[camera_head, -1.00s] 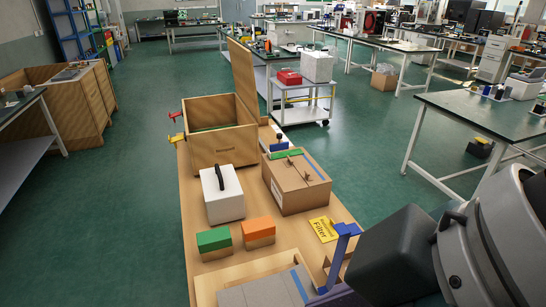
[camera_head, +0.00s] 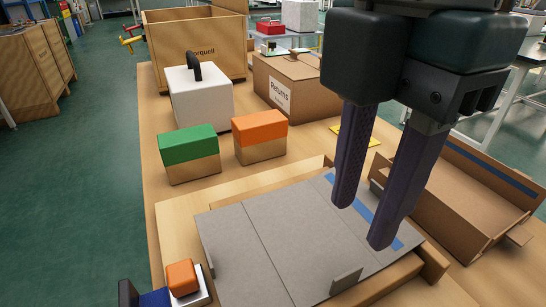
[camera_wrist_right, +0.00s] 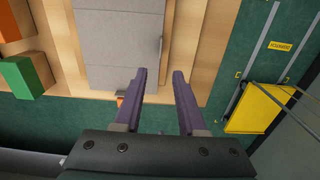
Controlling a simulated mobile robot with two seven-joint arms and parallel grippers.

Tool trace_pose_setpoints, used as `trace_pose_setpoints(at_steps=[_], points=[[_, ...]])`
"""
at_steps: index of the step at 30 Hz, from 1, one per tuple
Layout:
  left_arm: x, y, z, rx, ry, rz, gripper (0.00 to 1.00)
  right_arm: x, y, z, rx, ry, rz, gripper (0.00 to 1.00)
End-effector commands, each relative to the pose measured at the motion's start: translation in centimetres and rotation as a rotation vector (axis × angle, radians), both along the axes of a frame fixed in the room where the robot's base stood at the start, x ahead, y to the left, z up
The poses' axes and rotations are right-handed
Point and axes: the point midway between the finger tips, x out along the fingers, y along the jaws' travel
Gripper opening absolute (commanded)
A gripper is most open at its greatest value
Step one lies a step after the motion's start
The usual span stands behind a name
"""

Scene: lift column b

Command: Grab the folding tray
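The folding tray appears to be the flat grey panelled piece (camera_head: 255,245) on the wooden table, with fold lines, small upright grey tabs and a blue strip along its right part. Its grey panels also show in the wrist view (camera_wrist_right: 115,45), ahead of the fingers. My right gripper (camera_head: 362,222) is open and empty, its two dark fingers pointing down over the tray's right part and hiding some of it. In the wrist view the fingertips (camera_wrist_right: 159,73) are apart with nothing between them. Whether they touch the tray I cannot tell. My left gripper is not in view.
A green block (camera_head: 188,153), an orange block (camera_head: 261,136), a white box with a black handle (camera_head: 200,98) and a cardboard box (camera_head: 290,90) stand behind the tray. An open cardboard box (camera_head: 450,205) is at right. A small orange block (camera_head: 181,277) is front left.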

Motion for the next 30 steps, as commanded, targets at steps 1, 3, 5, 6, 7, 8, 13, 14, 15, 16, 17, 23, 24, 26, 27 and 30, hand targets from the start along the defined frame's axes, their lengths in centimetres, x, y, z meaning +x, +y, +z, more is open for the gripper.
trace_pose_setpoints(at_steps=[1, 3, 5, 6, 7, 8, 13, 14, 15, 16, 17, 23, 24, 26, 27, 30], points=[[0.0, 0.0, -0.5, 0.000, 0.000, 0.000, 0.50, 0.1, -0.1, -0.5, -0.004, 0.001, 0.001, 0.40], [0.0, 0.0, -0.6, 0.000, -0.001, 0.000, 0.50, 0.0, -0.2, -1.0, -0.006, 0.002, 0.001, 0.40], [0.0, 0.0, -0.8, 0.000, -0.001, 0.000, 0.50, 0.0, -0.2, -1.8, -0.007, 0.004, 0.001, 0.40], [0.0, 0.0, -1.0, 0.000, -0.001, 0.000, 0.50, 0.0, -0.2, -2.5, -0.006, 0.004, 0.002, 0.40], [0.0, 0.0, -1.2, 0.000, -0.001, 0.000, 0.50, 0.0, -0.1, -3.0, -0.005, 0.003, 0.001, 0.40], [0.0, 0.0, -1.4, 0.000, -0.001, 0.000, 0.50, 0.0, -0.2, -3.5, -0.005, 0.003, 0.001, 0.40], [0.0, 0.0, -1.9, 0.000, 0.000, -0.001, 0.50, 0.1, -0.1, -5.2, -0.005, 0.001, 0.001, 0.40], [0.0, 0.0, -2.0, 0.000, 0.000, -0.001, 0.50, 0.1, -0.1, -5.4, -0.004, 0.001, 0.001, 0.40], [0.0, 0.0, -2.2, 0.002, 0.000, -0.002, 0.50, 0.1, -0.1, -5.8, -0.004, 0.001, 0.001, 0.40], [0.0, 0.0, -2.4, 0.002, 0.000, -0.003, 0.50, 0.1, -0.1, -6.3, -0.004, 0.002, 0.001, 0.40], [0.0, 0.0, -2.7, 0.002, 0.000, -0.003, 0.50, 0.1, -0.2, -6.8, -0.005, 0.001, 0.001, 0.40], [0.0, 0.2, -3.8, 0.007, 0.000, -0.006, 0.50, 0.1, -0.2, -9.8, -0.004, 0.002, 0.002, 0.40], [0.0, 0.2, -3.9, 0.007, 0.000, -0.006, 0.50, 0.2, -0.2, -10.0, -0.004, 0.001, 0.002, 0.40], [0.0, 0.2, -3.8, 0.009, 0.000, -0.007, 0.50, 0.2, -0.2, -10.0, -0.004, 0.000, 0.002, 0.40], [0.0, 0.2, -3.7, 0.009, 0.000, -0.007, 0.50, 0.2, -0.2, -9.9, -0.004, -0.001, 0.002, 0.40], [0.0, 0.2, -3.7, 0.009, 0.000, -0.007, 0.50, 0.2, -0.2, -9.9, -0.004, -0.001, 0.002, 0.40]])
